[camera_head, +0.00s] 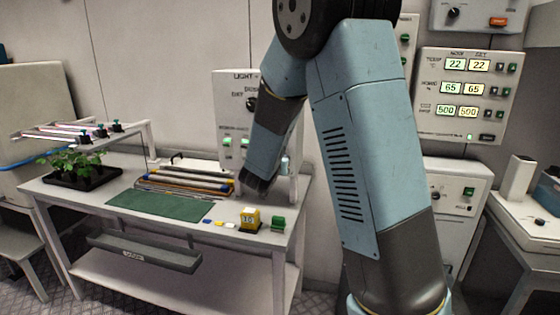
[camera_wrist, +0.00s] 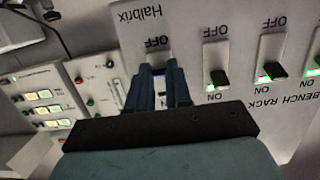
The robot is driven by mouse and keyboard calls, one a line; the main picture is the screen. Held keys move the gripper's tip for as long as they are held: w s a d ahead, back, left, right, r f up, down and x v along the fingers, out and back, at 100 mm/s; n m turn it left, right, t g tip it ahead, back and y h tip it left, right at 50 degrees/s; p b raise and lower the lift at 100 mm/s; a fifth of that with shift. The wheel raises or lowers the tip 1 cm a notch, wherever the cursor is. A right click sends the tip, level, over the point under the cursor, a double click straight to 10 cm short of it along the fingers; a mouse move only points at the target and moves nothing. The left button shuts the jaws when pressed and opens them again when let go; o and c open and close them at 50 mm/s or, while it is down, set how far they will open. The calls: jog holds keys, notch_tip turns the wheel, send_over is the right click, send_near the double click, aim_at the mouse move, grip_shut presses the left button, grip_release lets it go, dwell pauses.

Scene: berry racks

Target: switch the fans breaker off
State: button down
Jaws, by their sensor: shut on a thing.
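The wrist view shows a white breaker panel (camera_wrist: 190,48) upside down, with a row of black-levered switches marked OFF and ON. The OFF mark of that switch shows just beyond the fingertips. The neighbouring breaker (camera_wrist: 219,78) and another breaker (camera_wrist: 272,70) have their levers at the ON end with green lamps lit. The label "BENCH RACK" is readable below the right ones; no fans label is readable.
A display panel (camera_head: 467,95) hangs at the right; it also shows in the wrist view (camera_wrist: 40,97).

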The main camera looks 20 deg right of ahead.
jog(key=shift+s+f, duration=0.1)
jog(key=shift+f, duration=0.05)
jog(key=c, duration=1)
grip_release()
jog(key=shift+c, duration=0.2)
jog(key=v, duration=1.3)
jog(key=shift+s+a, duration=0.25)
jog(key=shift+s, duration=0.05)
jog(key=s+d+r+g+h, duration=0.1)
jog(key=s+d+r+g, duration=0.2)
jog(key=s+d+g, duration=0.8)
jog(key=s+a+r+n+t+y, duration=0.1)
jog(key=s+r+n+y, duration=0.1)
jog(key=s, duration=0.6)
jog(key=s+a+r+n+t+y, duration=0.1)
jog(key=s+a+n+t+y, duration=0.1)
jog(key=s+n+y, duration=0.2)
jog(key=s+y, duration=0.2)
jog(key=s, duration=0.2)
jog(key=shift+s+r+y, duration=0.4)
